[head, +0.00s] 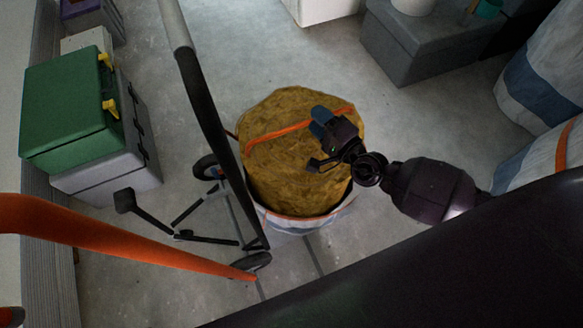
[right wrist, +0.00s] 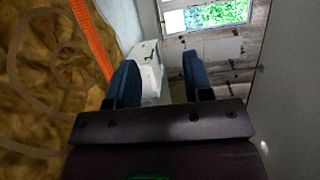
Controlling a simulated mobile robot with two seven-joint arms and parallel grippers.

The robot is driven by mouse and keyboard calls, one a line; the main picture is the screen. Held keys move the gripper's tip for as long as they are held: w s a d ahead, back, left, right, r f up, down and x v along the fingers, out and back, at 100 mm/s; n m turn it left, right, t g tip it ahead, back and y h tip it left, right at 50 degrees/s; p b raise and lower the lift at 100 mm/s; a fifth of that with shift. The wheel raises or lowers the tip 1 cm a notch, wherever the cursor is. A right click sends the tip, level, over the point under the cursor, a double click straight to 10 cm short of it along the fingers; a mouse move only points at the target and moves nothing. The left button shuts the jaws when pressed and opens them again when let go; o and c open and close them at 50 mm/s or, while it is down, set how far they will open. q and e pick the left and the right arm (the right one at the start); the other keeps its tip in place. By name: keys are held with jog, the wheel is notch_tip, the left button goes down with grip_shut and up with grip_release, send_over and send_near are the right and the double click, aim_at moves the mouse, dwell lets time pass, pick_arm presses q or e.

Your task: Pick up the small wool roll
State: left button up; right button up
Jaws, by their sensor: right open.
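The small wool roll (head: 287,172) stands upright on the concrete floor in the middle of the head view. Its top is brownish yellow, with a pale wrapper (head: 292,226) around its lower side. An orange strap (head: 275,134) crosses its top. My right gripper (head: 319,142) is open, over the right part of the roll's top, with one blue finger beside the strap. In the right wrist view (right wrist: 158,75) nothing shows between the fingers; the roll (right wrist: 45,75) and strap (right wrist: 92,42) are left of them. I cannot tell whether a finger touches. My left gripper is out of view.
A wheeled frame with a dark post (head: 212,110) stands close left of the roll. An orange bar (head: 130,243) crosses the lower left. A green case (head: 68,105) stands at left, a grey box (head: 405,45) at the back, larger wrapped rolls (head: 535,75) at right.

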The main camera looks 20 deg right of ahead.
jog(key=b, duration=0.4)
send_near(297, 131)
jog(key=r, duration=0.1)
jog(key=w+r, duration=0.2)
jog(key=r, duration=0.1)
jog(key=shift+w+a, duration=0.15)
jog(key=shift+a, duration=0.2)
jog(key=shift+w+a+r, duration=0.2)
jog(key=shift+w+r, duration=0.25)
jog(key=shift+w, duration=0.25)
jog(key=b+x, duration=0.1)
jog(key=x, duration=0.4)
jog(key=shift+w+a, duration=0.15)
jog(key=shift+w, duration=0.15)
jog(key=shift+w+a+b, duration=0.1)
jog(key=shift+w+b, duration=0.15)
jog(key=shift+b, duration=0.05)
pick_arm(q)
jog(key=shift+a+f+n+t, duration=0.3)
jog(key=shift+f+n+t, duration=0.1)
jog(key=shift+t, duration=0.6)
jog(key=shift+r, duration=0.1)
